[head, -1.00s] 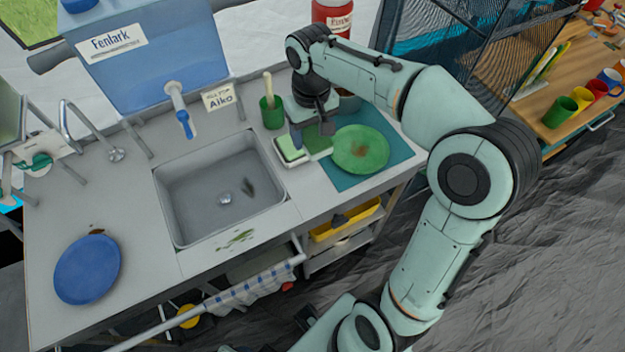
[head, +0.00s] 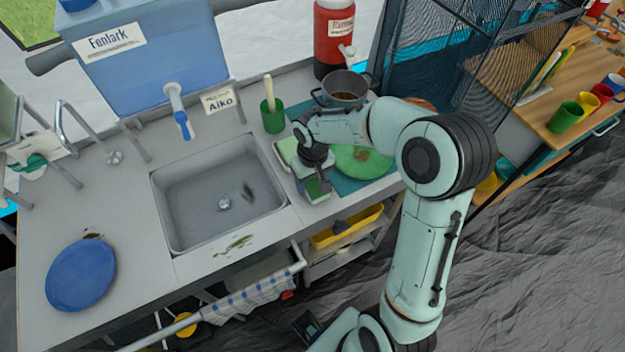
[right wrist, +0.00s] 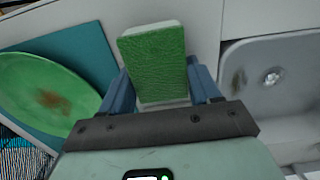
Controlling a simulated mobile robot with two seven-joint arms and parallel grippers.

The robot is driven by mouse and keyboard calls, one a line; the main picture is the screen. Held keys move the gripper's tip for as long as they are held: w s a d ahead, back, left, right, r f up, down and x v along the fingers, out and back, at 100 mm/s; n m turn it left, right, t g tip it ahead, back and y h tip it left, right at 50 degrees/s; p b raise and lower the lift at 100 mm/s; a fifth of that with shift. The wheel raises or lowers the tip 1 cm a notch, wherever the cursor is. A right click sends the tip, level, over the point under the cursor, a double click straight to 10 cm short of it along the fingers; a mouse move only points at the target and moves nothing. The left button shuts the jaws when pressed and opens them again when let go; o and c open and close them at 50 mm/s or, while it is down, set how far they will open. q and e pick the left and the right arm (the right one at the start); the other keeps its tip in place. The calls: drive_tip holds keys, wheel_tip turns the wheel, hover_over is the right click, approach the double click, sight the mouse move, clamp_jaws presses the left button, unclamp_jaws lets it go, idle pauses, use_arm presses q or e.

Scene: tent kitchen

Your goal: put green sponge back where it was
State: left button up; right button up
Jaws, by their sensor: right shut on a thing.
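The green sponge (right wrist: 152,62) is between the two blue fingers of my right gripper (right wrist: 162,88) in the right wrist view. The gripper is shut on it. In the head view, my right gripper (head: 313,178) holds the sponge (head: 318,190) over the counter right of the sink, near the counter's front edge. A small white dish with a pale green top (head: 286,150) lies just behind and left of the gripper. I cannot tell whether that green part is another sponge. My left gripper is not in view.
The sink (head: 218,195) is left of the gripper. A green plate (head: 362,160) lies on a teal mat (head: 385,181) to the right. A green cup with a brush (head: 272,118) and a pot (head: 345,88) stand behind. A blue plate (head: 80,275) lies far left.

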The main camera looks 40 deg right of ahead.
sight(312, 181)
drive_tip(key=shift+f, duration=0.15)
drive_tip(key=o, duration=0.9)
drive_tip(key=shift+o, duration=0.2)
drive_tip(key=shift+r, duration=0.55)
wheel_tip(312, 181, up, 11)
drive_tip(key=p, duration=0.1)
drive_tip(key=shift+r, duration=0.15)
